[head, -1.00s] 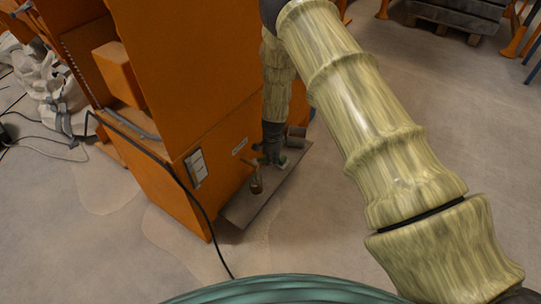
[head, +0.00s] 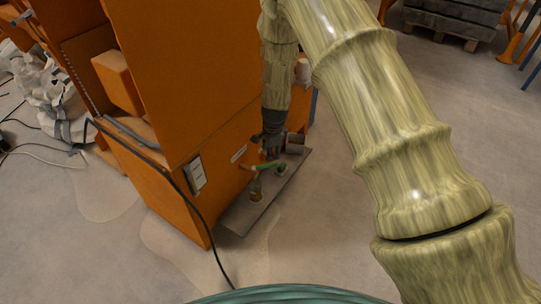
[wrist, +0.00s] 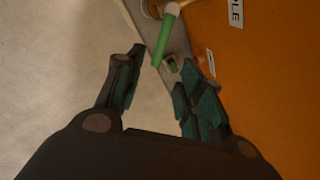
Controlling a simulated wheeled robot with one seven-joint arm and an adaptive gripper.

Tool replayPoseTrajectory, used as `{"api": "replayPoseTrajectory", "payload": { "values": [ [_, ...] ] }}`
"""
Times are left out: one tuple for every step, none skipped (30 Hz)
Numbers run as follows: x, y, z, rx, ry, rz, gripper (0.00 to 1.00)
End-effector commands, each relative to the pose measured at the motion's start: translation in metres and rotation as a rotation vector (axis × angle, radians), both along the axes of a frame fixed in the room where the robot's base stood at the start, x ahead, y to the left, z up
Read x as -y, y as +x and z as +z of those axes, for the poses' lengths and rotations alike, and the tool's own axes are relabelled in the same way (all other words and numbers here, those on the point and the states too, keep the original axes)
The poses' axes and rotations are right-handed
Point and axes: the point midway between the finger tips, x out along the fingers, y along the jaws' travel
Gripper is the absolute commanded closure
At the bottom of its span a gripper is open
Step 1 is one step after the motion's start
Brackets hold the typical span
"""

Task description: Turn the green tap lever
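The green tap lever (wrist: 163,46) shows in the wrist view just beyond and between my open fingertips, with its outer end toward me. It appears not to be gripped. In the head view the lever (head: 264,165) is a thin green bar over a brass-coloured tap body (head: 255,188) on a grey plate. My gripper (wrist: 165,75) is open, with two dark fingers with teal pads apart on either side. In the head view my gripper (head: 271,150) points down beside the lever and partly covers the area behind it.
The grey plate (head: 242,216) sticks out from the base of a tall orange cabinet (head: 195,80). A black cable (head: 190,200) runs down its front to the floor. A grey cylinder (head: 295,140) sits near the plate's far end. Open floor (head: 320,220) lies right of the plate.

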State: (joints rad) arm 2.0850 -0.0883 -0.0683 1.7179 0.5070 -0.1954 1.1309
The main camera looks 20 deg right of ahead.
Motion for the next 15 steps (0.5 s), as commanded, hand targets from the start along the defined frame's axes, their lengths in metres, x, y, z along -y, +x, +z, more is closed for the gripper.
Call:
{"api": "replayPoseTrajectory", "payload": {
  "values": [
    [0.0,-0.001,0.006,0.001,0.0,0.0,0.62],
    [0.0,-0.001,0.009,0.001,0.0,0.0,0.62],
    [0.0,-0.002,0.013,0.002,0.0,0.0,0.62],
    [0.0,-0.002,0.015,0.002,0.0,0.0,0.62],
    [0.0,-0.003,0.017,0.002,0.0,0.0,0.62],
    [0.0,-0.004,0.019,0.001,0.0,0.0,0.62],
    [0.0,-0.004,0.02,0.0,0.0,0.0,0.62],
    [0.0,-0.004,0.021,0.0,0.0,0.0,0.62],
    [0.0,-0.005,0.022,0.0,0.0,0.0,0.62],
    [0.0,-0.005,0.022,0.0,0.0,0.0,0.62],
    [0.0,-0.005,0.023,0.0,0.0,0.0,0.62],
    [0.0,-0.005,0.023,0.0,0.0,0.0,0.62],
    [0.0,-0.005,0.023,0.0,0.0,0.0,0.62],
    [0.0,-0.005,0.023,0.0,0.0,0.0,0.62],
    [0.0,-0.005,0.023,0.0,0.0,0.0,0.62]
  ]
}}
